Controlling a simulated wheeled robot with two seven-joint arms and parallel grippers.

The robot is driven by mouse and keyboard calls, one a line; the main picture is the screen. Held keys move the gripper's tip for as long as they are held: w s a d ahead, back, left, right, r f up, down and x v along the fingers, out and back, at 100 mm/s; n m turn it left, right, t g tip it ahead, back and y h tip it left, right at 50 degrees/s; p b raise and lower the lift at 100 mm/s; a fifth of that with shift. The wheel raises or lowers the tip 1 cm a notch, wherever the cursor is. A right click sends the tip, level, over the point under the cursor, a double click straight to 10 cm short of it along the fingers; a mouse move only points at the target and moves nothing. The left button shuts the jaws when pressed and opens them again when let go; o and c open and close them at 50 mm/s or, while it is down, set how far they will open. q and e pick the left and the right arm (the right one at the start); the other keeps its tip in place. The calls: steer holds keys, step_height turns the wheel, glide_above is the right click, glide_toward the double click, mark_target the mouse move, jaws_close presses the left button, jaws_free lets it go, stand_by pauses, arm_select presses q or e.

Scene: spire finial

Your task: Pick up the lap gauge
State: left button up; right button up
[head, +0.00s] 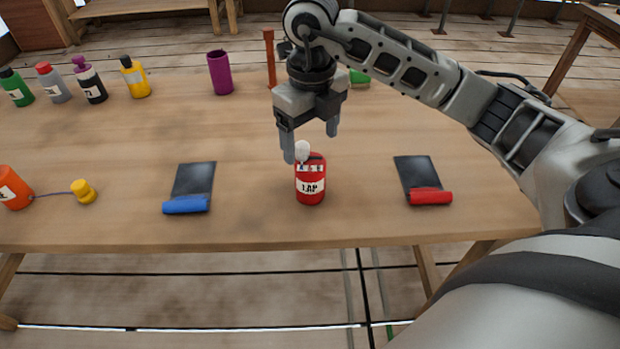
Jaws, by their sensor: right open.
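The lap gauge (310,186) is a small red cylinder with a white "LAP" label and a pale round knob on top. It stands upright on the wooden table, near the front edge and right of the middle. My right gripper (310,146) points down just above and behind its top. Its two fingers are apart with nothing seen between them. The left finger overlaps the view close to the pale knob; I cannot tell whether they touch. My left gripper is not in view.
A blue-edged dark pad (193,183) lies left of the gauge and a red-edged one (420,178) right. Several bottles (134,78) and a purple cup (219,72) stand further back. An orange can (13,188) is at far left.

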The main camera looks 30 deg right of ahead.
mark_target(311, 162)
steer(key=f, duration=0.4)
steer(key=f+p, duration=0.1)
steer(key=f, duration=0.2)
steer(key=shift+s+a+f, duration=0.15)
steer(key=shift+s+f, duration=0.05)
steer(key=shift+f, duration=0.2)
steer(key=c, duration=1.2)
